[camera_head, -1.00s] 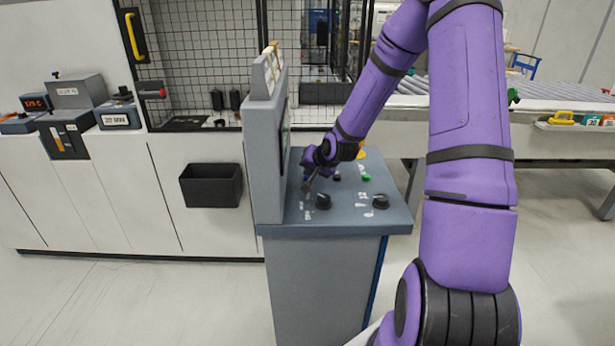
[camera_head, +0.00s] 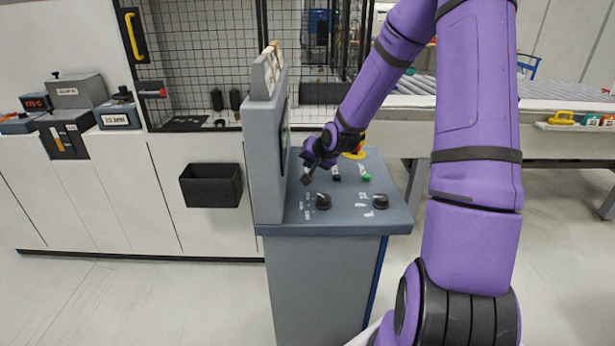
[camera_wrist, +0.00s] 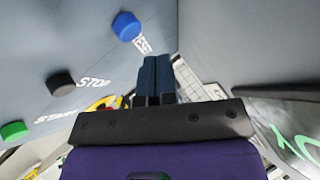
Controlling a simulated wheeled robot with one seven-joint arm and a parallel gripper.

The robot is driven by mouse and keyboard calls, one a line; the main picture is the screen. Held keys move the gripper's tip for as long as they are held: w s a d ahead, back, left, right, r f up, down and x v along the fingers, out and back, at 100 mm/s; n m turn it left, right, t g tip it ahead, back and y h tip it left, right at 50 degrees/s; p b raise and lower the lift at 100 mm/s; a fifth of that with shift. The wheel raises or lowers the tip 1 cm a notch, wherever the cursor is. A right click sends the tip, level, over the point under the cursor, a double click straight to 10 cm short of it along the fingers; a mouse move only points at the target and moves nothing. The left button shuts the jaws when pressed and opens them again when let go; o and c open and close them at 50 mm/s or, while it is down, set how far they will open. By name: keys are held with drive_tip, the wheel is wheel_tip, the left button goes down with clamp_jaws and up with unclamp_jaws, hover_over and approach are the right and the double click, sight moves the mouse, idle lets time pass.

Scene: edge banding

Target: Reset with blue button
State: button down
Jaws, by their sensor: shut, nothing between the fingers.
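The blue button (camera_wrist: 126,26) shows in the wrist view at the upper left, beside a partly hidden white label on the grey panel. My gripper (camera_wrist: 153,62) is shut and empty, with its fingertips below and to the right of the button in that view, apart from it. In the head view my gripper (camera_head: 307,179) hangs over the left part of the console top (camera_head: 285,220), near the upright screen housing. I cannot make out the blue button in the head view; my gripper may hide it.
Two black knobs (camera_head: 323,201) (camera_head: 380,201) sit at the console front. The screen housing (camera_head: 263,160) rises close left of my gripper. An emergency stop with yellow base (camera_head: 354,155) is behind.

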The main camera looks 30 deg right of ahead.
drive_tip(key=shift+r, duration=2.05)
drive_tip(key=shift+s+a+r, duration=0.2)
drive_tip(key=shift+a+r, duration=0.05)
drive_tip(key=shift+r, duration=0.05)
drive_tip(key=s+a+r+n+g+h, duration=0.1)
drive_tip(key=s+a+r+n+g, duration=0.15)
drive_tip(key=s+a+r, duration=0.4)
drive_tip(key=s+a+r+n+g+h, duration=0.1)
drive_tip(key=s+a+r+n, duration=0.25)
drive_tip(key=s+r, duration=0.6)
drive_tip(key=s+a+r+n, duration=0.1)
drive_tip(key=s+a+r, duration=0.1)
drive_tip(key=s, duration=0.7)
drive_tip(key=s+a+r+n+y, duration=0.1)
drive_tip(key=s+a+r, duration=0.1)
drive_tip(key=s, duration=0.6)
drive_tip(key=shift+s+a+r+n+y, duration=0.15)
drive_tip(key=shift+s+a+n+y, duration=0.2)
drive_tip(key=shift+a, duration=0.35)
drive_tip(key=shift+g, duration=0.25)
